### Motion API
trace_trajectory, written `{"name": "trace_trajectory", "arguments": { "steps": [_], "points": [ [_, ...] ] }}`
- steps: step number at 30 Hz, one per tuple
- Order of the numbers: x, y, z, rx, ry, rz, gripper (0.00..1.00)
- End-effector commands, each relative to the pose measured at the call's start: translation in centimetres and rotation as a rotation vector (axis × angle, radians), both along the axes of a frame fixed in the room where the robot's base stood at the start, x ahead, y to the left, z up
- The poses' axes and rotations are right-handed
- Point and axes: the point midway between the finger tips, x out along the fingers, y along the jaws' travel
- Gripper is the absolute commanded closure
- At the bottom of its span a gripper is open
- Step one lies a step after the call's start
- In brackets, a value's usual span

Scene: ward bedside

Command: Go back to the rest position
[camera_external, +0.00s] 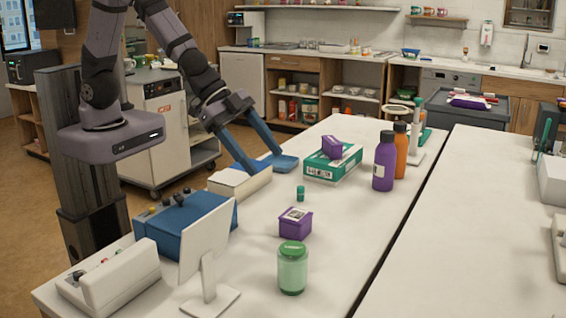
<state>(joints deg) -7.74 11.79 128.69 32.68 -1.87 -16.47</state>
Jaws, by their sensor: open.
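My gripper (262,166) is at the end of my arm, low over the back left part of the white table (345,240). Its two blue fingers point down and are spread apart. One finger is at a white box (238,182), and whether it touches the box cannot be told. The other finger is to the right, near a green and white box (332,168). I see nothing held between the fingers.
A purple box (332,147) lies on the green and white box. A purple bottle (384,162) and an orange bottle (400,150) stand to the right. A green-lidded jar (292,270), a small purple box (295,223) and a tilted white panel (206,240) stand in front.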

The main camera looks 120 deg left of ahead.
Motion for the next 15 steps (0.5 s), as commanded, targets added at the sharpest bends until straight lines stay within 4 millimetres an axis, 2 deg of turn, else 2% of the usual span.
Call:
{"name": "trace_trajectory", "arguments": {
  "steps": [1, 6, 9, 12, 15],
  "points": [
    [-2.8, -0.2, 2.6, 0.003, 0.075, 0.038, 0.35],
    [-13.0, -1.6, 4.7, -0.027, 0.359, 0.13, 0.35],
    [-18.0, -3.0, 5.7, -0.06, 0.495, 0.149, 0.35],
    [-21.6, -4.4, 6.5, -0.093, 0.593, 0.155, 0.35],
    [-24.0, -5.3, 7.0, -0.117, 0.66, 0.153, 0.35]
  ]
}}
